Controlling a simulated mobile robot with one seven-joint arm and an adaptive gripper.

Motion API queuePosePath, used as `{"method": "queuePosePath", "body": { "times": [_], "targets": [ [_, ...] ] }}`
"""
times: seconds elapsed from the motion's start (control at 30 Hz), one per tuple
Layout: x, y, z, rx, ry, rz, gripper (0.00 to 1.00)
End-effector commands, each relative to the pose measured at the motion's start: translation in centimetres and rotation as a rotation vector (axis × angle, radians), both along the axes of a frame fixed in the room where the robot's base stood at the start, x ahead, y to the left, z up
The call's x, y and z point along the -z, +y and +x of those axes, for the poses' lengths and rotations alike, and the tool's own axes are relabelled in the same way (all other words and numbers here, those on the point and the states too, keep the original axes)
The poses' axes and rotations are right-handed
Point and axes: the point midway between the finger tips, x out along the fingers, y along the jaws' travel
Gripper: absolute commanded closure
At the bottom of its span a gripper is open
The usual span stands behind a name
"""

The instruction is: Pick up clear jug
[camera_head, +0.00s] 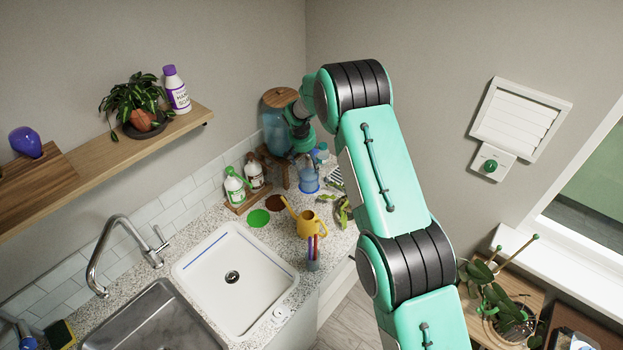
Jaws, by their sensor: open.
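A small clear, blue-tinted jug (309,181) stands on the speckled counter near the back corner. A larger clear blue container (273,133) with a round wooden lid stands behind it on a wooden stand. The end of my arm with my gripper (302,140) is above and behind the small jug, in front of the large container's right side. My gripper is open. Its fingers are small and partly hidden, and I see nothing held. A blue-topped item (320,153) shows just right of the wrist, partly covered.
A white sink (205,270) and a wall shelf (120,155) lie left.

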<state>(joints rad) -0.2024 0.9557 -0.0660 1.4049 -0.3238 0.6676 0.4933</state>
Motion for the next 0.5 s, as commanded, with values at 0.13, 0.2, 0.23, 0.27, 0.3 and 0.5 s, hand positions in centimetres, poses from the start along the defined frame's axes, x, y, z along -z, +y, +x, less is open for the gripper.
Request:
{"method": "queuePosePath", "body": {
  "times": [0.13, 0.2, 0.23, 0.27, 0.3, 0.5],
  "targets": [
    [0.9, -0.1, 0.2, 0.0, 0.001, 0.0, 0.16],
    [1.3, -0.2, 0.4, 0.0, 0.0, 0.0, 0.16],
    [1.6, -0.2, 0.5, 0.0, 0.001, 0.0, 0.16],
    [1.9, -0.2, 0.5, 0.0, 0.001, 0.0, 0.16],
    [2.2, -0.3, 0.6, 0.0, 0.002, 0.0, 0.16],
    [3.8, -0.5, 1.1, 0.001, 0.0, 0.0, 0.16]
  ]
}}
